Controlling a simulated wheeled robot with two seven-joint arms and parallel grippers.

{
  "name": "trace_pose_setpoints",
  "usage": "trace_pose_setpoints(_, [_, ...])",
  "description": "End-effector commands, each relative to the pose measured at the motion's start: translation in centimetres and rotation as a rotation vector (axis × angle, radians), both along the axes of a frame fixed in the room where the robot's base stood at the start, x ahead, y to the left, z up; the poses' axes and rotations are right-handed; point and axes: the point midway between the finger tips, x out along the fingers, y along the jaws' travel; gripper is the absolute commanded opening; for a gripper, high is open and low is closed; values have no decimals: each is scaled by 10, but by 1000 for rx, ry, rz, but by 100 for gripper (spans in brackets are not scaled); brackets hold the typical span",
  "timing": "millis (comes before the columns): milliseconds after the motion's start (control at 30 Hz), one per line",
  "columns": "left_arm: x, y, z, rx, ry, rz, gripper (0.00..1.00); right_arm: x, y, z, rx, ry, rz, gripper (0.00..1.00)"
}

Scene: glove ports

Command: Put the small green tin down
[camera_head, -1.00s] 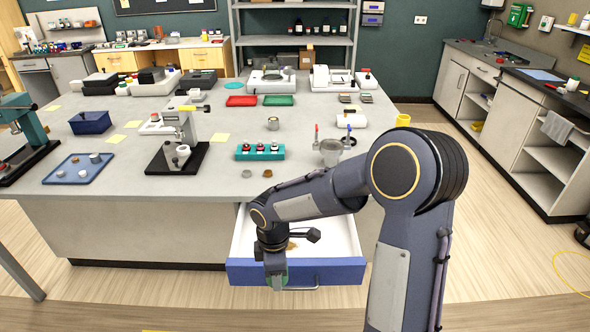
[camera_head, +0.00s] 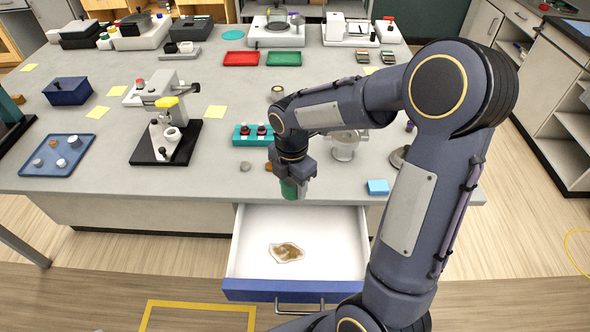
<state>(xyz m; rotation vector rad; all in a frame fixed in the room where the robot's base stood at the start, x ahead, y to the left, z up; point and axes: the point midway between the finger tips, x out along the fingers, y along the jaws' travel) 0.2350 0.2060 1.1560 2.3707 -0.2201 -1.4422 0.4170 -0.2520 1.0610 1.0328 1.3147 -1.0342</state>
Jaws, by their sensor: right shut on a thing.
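My right gripper (camera_head: 292,182) is shut on a small green tin (camera_head: 289,190). It holds the tin near the front edge of the grey bench (camera_head: 200,187), above the back of the open drawer. The gripper hides part of the tin, and I cannot tell whether the tin touches anything. The drawer (camera_head: 343,240) is white inside with a blue front, and a brown patch in a clear bag or puddle (camera_head: 286,252) lies in it. My left gripper is not in view.
A teal rack (camera_head: 241,135) with red-topped bottles stands behind the gripper. A small grey disc (camera_head: 245,166) lies to its left and a blue block (camera_head: 377,187) to its right. A microscope (camera_head: 167,140) and a blue tray (camera_head: 57,155) stand further left. Bare bench lies between disc and microscope.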

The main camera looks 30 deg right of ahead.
Motion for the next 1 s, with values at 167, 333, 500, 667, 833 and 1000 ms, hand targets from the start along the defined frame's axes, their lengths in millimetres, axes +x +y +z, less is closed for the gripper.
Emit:
trace_pose_setpoints(167, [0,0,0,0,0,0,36,36,-24,-20,-1,2,-4,26])
trace_pose_setpoints(333, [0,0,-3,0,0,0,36,71,-46,-41,0,2,-5,26])
trace_pose_setpoints(500, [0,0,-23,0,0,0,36,91,-59,-75,-1,1,-2,26])
trace_pose_setpoints(667, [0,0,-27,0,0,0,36,100,-65,-85,-1,-1,-2,26])
trace_pose_setpoints(833, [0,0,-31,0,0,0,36,106,-69,-94,-1,0,-2,26])
trace_pose_setpoints(1000, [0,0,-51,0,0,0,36,108,-70,-123,-1,0,0,26])
